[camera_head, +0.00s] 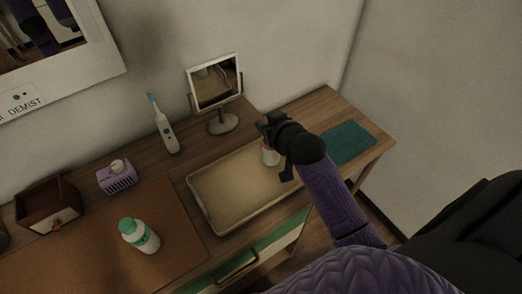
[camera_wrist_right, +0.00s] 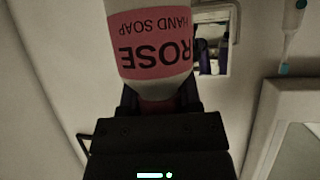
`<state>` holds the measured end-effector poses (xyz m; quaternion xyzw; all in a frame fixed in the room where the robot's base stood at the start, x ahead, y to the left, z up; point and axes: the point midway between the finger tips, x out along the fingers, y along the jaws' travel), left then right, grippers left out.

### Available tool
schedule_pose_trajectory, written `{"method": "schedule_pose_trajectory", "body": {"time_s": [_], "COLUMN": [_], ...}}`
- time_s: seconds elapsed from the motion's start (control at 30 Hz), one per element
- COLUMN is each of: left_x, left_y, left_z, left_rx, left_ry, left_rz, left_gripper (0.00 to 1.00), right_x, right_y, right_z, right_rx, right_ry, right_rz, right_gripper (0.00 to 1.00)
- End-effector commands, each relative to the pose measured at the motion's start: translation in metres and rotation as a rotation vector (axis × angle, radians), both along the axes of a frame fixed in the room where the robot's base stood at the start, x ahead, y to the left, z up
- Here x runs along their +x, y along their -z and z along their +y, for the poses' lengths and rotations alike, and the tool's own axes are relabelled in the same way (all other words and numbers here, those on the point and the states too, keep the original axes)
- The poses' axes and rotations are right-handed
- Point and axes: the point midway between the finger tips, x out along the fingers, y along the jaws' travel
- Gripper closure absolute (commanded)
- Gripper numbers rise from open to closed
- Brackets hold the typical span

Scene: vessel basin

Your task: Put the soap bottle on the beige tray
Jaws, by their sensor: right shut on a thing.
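The soap bottle (camera_wrist_right: 150,45) has a pink label reading "ROSE HAND SOAP" and fills the top middle of the right wrist view, upside down there. In the head view its pale lower part (camera_head: 270,155) shows beneath my right gripper (camera_head: 274,132), which is shut on it. The gripper hides the bottle's upper part. The beige tray (camera_head: 205,213) lies on the wooden table, and the bottle appears over its right back part. I cannot tell whether the bottle touches the tray. My left gripper is not in view.
A tabletop mirror (camera_head: 216,82) and an electric toothbrush (camera_head: 164,128) stand behind the tray. A white bottle with a green cap (camera_head: 139,236) stands left of it. A purple soap-like box (camera_head: 116,178) and a wooden box (camera_head: 48,203) are farther left. A teal cloth (camera_head: 347,143) lies right.

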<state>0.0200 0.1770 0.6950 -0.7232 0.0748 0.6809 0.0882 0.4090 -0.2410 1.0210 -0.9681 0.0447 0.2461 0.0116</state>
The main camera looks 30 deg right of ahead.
Motion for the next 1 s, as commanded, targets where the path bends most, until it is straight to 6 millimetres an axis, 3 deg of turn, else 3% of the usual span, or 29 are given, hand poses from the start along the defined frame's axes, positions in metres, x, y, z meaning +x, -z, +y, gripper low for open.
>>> {"method": "schedule_pose_trajectory", "body": {"time_s": [0.23,0.57,0.6,0.7,0.73,1.0], "left_x": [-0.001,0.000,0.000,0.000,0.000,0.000], "left_y": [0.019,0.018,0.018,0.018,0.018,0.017], "left_z": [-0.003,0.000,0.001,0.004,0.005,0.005], "left_rx": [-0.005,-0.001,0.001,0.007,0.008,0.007], "left_ry": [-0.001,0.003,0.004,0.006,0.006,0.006], "left_rz": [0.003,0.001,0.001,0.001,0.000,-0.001], "left_gripper": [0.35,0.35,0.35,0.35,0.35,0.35], "right_x": [0.000,0.000,0.000,0.000,0.000,0.000], "right_y": [0.044,0.046,0.046,0.046,0.046,0.045], "right_z": [0.000,0.000,0.000,0.000,0.000,0.000], "right_rx": [0.000,-0.001,-0.001,-0.001,-0.001,-0.001], "right_ry": [-0.001,-0.002,-0.002,-0.002,-0.002,-0.002], "right_rz": [0.001,-0.002,-0.001,-0.001,-0.001,-0.001], "right_gripper": [1.00,1.00,0.48,0.27,0.21,0.21]}}
